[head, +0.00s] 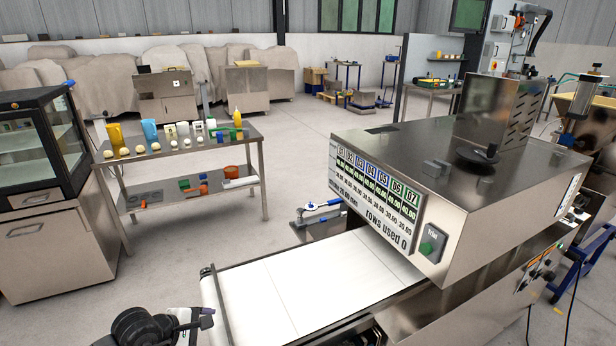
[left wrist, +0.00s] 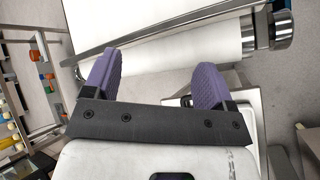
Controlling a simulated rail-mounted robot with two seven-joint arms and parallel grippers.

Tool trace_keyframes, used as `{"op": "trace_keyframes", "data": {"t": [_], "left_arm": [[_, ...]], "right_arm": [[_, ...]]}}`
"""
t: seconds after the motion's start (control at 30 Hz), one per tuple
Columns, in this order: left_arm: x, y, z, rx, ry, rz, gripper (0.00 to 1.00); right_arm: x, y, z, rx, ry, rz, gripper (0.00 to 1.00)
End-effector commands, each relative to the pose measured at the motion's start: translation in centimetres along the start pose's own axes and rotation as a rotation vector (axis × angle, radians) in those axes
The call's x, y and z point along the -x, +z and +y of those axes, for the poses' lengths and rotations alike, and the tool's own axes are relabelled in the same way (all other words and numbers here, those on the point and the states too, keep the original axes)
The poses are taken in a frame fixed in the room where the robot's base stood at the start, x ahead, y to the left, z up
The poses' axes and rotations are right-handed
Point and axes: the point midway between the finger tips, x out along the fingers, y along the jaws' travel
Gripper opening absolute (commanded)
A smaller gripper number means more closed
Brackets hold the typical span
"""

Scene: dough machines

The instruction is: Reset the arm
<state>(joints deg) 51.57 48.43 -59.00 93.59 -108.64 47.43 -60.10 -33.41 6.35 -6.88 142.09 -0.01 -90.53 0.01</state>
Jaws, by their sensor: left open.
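My left arm shows at the bottom left of the head view, low beside the near end of the white conveyor belt (head: 290,285). In the left wrist view my left gripper (left wrist: 155,85) is open, its two purple fingers wide apart with nothing between them. The belt's roller end (left wrist: 200,45) lies beyond the fingertips in that view. I cannot tell the exact gap between them. My right gripper is in neither view.
A large steel dough machine (head: 450,185) with a display panel (head: 375,195) stands over the belt at right. A steel shelf table (head: 180,150) with dough balls, cups and bottles stands at left, next to a glass cabinet (head: 35,150).

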Motion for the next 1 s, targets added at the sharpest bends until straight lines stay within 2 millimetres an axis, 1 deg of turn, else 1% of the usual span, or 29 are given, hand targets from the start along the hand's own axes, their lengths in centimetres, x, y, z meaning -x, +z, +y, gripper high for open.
{"op": "trace_keyframes", "data": {"t": [0.03, 0.07, 0.1, 0.17, 0.2, 0.27, 0.3, 0.37, 0.4, 0.47, 0.5, 0.57, 0.6, 0.67, 0.7, 0.77, 0.8, 0.83, 0.87, 0.9, 0.97, 1.0], "left_arm": [[0.2, 2.0, 1.2, 0.099, 0.073, -0.103, 0.78], [0.5, 3.3, 1.9, 0.166, 0.116, -0.170, 0.78], [1.1, 4.9, 3.0, 0.256, 0.169, -0.263, 0.78], [2.4, 7.2, 4.8, 0.395, 0.244, -0.406, 0.78], [3.6, 8.7, 6.1, 0.491, 0.291, -0.506, 0.78], [5.8, 10.5, 8.1, 0.636, 0.358, -0.661, 0.78], [7.4, 11.6, 9.3, 0.734, 0.397, -0.765, 0.78], [10.1, 12.9, 11.2, 0.884, 0.447, -0.928, 0.78], [11.9, 13.7, 12.3, 0.986, 0.475, -1.040, 0.78], [14.7, 14.5, 13.9, 1.141, 0.509, -1.211, 0.78], [16.6, 14.8, 14.8, 1.246, 0.526, -1.326, 0.78], [19.3, 15.1, 16.0, 1.410, 0.542, -1.494, 0.78], [21.0, 15.1, 16.6, 1.527, 0.547, -1.599, 0.78], [23.0, 14.7, 17.1, 1.717, 0.550, -1.746, 0.78], [24.1, 14.3, 17.2, 1.854, 0.549, -1.832, 0.78], [25.3, 13.8, 17.0, 2.075, 0.550, -1.940, 0.78], [25.8, 13.4, 16.6, 2.237, 0.554, -1.992, 0.78], [26.0, 13.2, 16.1, -2.339, -0.554, 1.995, 0.78], [26.2, 13.1, 15.4, -2.303, -0.522, 1.866, 0.78], [26.2, 13.0, 14.4, -2.264, -0.493, 1.700, 0.78], [26.1, 13.1, 12.6, -2.225, -0.472, 1.493, 0.78], [26.0, 13.4, 11.5, -2.208, -0.461, 1.374, 0.78]], "right_arm": [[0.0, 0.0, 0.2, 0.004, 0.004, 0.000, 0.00], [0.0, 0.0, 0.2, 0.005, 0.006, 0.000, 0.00], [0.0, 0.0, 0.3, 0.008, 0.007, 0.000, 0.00], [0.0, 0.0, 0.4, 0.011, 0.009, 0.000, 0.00], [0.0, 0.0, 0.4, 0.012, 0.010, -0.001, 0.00], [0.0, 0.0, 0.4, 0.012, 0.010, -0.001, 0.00], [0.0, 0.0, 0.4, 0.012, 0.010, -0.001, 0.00], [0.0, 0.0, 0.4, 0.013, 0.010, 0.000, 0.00], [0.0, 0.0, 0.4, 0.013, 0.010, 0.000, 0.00], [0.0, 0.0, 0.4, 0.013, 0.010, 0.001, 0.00], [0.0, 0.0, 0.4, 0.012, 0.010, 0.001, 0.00], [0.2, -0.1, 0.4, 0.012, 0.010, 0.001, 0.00], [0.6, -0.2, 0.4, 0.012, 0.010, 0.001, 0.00], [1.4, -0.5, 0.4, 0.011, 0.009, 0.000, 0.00], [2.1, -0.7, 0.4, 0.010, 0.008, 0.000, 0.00], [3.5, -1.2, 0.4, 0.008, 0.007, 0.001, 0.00], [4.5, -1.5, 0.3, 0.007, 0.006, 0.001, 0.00], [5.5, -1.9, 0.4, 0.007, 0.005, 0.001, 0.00], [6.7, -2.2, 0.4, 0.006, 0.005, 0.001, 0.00], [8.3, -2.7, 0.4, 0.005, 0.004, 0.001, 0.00], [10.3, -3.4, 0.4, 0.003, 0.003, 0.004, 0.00], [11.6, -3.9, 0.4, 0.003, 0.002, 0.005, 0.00]]}}
